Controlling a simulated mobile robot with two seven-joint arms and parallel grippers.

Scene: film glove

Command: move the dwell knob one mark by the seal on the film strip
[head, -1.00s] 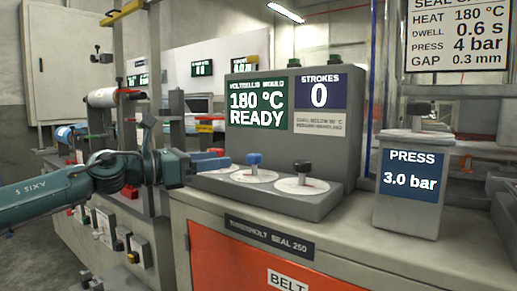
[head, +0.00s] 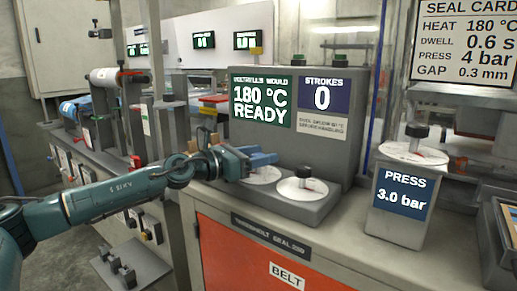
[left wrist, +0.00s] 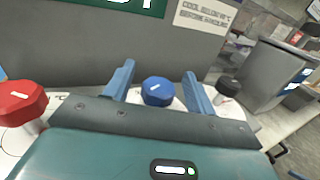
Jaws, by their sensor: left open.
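Between the open fingers of my left gripper, the left wrist view shows a blue knob (left wrist: 157,91) with a white mark, on a white dial. It is the middle knob of the sealer's front ledge; I cannot read a label naming it dwell. In the head view my left gripper (head: 262,160) is over the middle dial (head: 264,177) and hides the blue knob. Whether the fingers touch the knob I cannot tell. The seal card (head: 465,40) reads heat 180 °C, dwell 0.6 s, press 4 bar, gap 0.3 mm. No seal on a film strip is readable. My right gripper is not in view.
A black knob (head: 304,171) stands just right of the middle dial; a red knob (left wrist: 20,102) is on the left. The green display (head: 262,101) reads 180 °C READY; strokes (head: 324,95) shows 0. The press box (head: 401,193) reads 3.0 bar with a dial on top.

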